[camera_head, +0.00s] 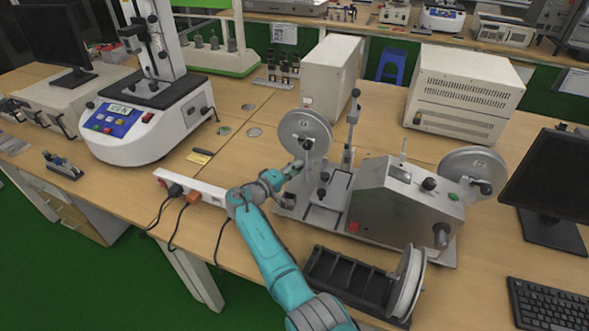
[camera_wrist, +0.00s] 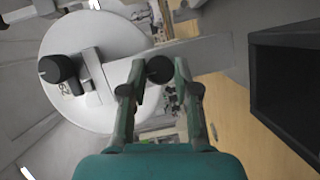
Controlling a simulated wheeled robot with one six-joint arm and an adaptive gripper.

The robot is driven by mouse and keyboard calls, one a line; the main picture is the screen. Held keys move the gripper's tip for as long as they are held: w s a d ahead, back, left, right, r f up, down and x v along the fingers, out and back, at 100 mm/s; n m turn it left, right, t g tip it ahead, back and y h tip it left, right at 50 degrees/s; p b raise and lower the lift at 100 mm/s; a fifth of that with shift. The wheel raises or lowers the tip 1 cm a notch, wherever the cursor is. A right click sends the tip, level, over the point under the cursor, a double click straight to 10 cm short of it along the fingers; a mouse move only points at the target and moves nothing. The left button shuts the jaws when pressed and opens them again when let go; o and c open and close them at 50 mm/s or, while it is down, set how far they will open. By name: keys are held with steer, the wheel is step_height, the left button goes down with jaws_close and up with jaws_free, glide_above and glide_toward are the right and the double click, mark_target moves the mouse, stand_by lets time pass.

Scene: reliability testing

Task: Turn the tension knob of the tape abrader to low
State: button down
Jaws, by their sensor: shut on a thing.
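The tape abrader (camera_head: 385,205) stands on the wooden bench, with a grey housing and a reel disc at each end. My gripper (camera_head: 294,168) is at its left end, just below the left reel (camera_head: 292,125). In the wrist view my gripper (camera_wrist: 157,76) has its fingertips at either side of a small round black knob, the tension knob (camera_wrist: 159,68), and is shut on it. The knob sits on a grey metal arm beside the large pale disc (camera_wrist: 98,45). No low marking is readable, so the knob's setting cannot be told.
A black slotted tray (camera_head: 345,280) with a white reel (camera_head: 408,285) lies in front of the abrader. A white power strip (camera_head: 205,188) with cables is left of my arm. A larger black knob (camera_wrist: 58,69) stands on the pale disc. A white tester (camera_head: 145,120) stands farther left.

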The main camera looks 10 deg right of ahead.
steer(key=shift+f, duration=0.1)
stand_by(0.4)
steer(key=c, duration=0.8)
jaws_free()
steer(key=shift+c, duration=0.2)
steer(key=f+v, duration=0.1)
steer(key=v, duration=1.1)
steer(key=shift+r, duration=0.4)
